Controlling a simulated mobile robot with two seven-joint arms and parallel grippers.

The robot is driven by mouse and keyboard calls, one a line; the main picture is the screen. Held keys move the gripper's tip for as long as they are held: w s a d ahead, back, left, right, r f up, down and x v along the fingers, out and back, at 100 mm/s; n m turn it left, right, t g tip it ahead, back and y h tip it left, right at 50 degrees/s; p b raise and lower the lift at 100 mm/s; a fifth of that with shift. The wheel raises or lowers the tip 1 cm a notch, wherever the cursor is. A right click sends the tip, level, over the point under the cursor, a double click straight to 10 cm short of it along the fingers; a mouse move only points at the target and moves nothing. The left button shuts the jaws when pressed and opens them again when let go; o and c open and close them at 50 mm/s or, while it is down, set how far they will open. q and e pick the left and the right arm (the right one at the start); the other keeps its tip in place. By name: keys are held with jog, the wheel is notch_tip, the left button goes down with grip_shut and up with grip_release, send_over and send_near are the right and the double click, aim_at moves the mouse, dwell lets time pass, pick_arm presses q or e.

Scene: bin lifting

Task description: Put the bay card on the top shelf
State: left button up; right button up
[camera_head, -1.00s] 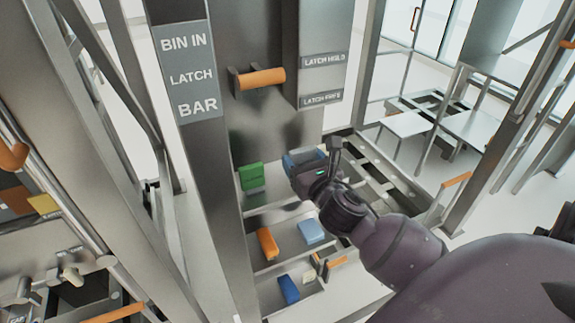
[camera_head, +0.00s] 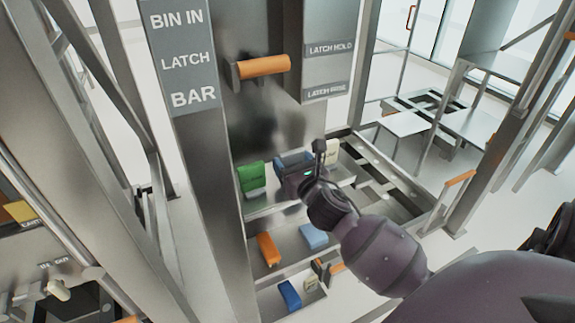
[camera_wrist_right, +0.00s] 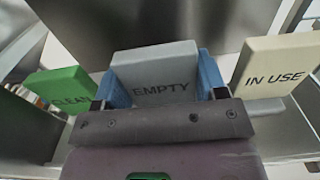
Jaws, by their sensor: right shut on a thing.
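My right gripper (camera_head: 300,175) is over the top shelf (camera_head: 262,205) of the bay in the head view. In the right wrist view, its two fingers stand at the two sides of a grey card marked EMPTY (camera_wrist_right: 165,82), and it is shut on this card. Blue parts show at both sides of the card; I cannot tell if they belong to it. A green card marked CLEAN (camera_wrist_right: 62,100) is on the left and a cream card marked IN USE (camera_wrist_right: 277,67) on the right. Whether the held card touches the shelf is hidden. My left gripper is not in view.
Lower shelves hold an orange piece (camera_head: 268,249), a light blue piece (camera_head: 313,236) and a dark blue piece (camera_head: 290,295). An orange handle (camera_head: 263,67) sticks out from the metal panel above. A post with a sign, BIN IN LATCH BAR (camera_head: 182,57), stands left.

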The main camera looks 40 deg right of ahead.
jog(key=shift+w+f, duration=0.2)
jog(key=shift+f, duration=0.3)
jog(key=shift+r, duration=0.25)
jog(key=shift+f, duration=0.15)
jog(key=o, duration=0.9)
jog(key=shift+c, duration=0.2)
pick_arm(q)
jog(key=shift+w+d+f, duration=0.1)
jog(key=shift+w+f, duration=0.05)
pick_arm(e)
jog(key=shift+o, duration=0.4)
